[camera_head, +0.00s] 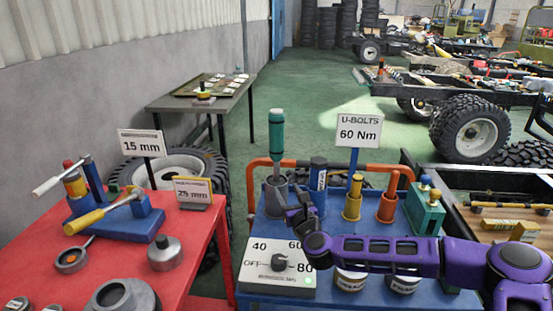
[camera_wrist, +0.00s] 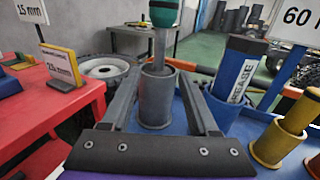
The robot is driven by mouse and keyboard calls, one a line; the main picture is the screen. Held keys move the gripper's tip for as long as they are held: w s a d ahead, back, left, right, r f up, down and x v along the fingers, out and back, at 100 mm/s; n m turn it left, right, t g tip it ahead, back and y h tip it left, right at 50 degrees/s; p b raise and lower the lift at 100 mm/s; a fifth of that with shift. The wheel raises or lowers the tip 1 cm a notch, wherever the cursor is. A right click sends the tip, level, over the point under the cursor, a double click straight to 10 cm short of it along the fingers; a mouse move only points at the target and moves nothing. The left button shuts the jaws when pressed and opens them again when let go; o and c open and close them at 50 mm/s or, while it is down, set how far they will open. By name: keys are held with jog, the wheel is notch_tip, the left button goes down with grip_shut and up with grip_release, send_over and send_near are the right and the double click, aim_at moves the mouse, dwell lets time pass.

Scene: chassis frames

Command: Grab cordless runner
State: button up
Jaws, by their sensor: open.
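The cordless runner, as far as I can tell, is the tool with a teal grip (camera_head: 276,130) and a grey shaft. It stands upright in a grey cup-shaped holder (camera_head: 276,190) at the back left of the blue cart. In the wrist view its shaft (camera_wrist: 159,50) rises from the holder (camera_wrist: 155,100), and the teal grip is cut off at the top. My gripper (camera_head: 298,208) is open in front of the holder. In the wrist view my gripper's fingers (camera_wrist: 160,78) lie left and right of the tool and holder, with visible gaps; contact is not seen.
A blue GREASE cylinder (camera_wrist: 235,80) and a yellow holder (camera_wrist: 282,135) stand close on the right. An orange rail (camera_head: 340,163) runs behind the tools. A dial panel (camera_head: 278,268) is at the cart's front left. A red table (camera_head: 200,245) with tools stands left.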

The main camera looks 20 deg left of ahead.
aim_at(278, 172)
jog(key=x, duration=0.5)
jog(key=shift+w+a, duration=0.25)
jog(key=shift+w, duration=0.1)
jog(key=shift+r+x, duration=0.2)
jog(key=shift+x, duration=1.1)
jog(key=shift+r+x, duration=0.25)
jog(key=shift+x, duration=1.05)
grip_shut()
jog(key=shift+s, duration=0.1)
jog(key=shift+r, duration=0.15)
